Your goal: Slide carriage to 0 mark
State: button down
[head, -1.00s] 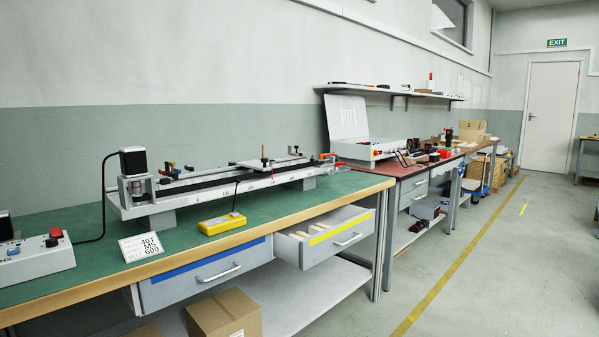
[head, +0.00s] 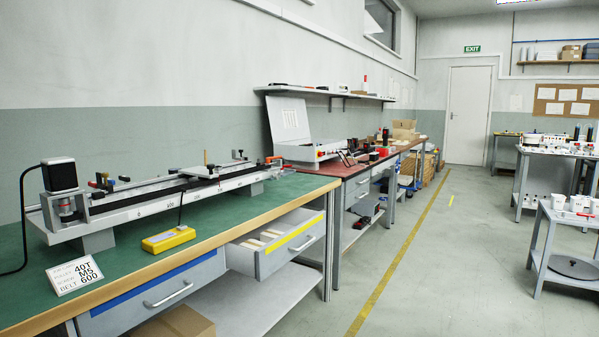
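The long gantry rail (head: 150,204) lies on the green-topped workbench at the left in the head view. A black motor (head: 60,175) stands at its near end. The carriage plate (head: 201,172) with an upright peg sits on the rail past its middle, toward the far end. The rail's front face carries a printed scale (head: 193,196); one label near the motor end looks like 0, but it is small. My gripper is not in the picture.
A yellow device (head: 168,240) and a white card (head: 79,276) lie in front of the rail. A drawer (head: 272,245) stands open below the bench edge. A red-topped bench (head: 352,170) stands beyond. The floor (head: 440,270) to the right is clear up to a small table (head: 568,240).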

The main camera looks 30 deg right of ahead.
aim_at(211, 171)
jog(key=z, duration=0.2)
jog(key=i, duration=1)
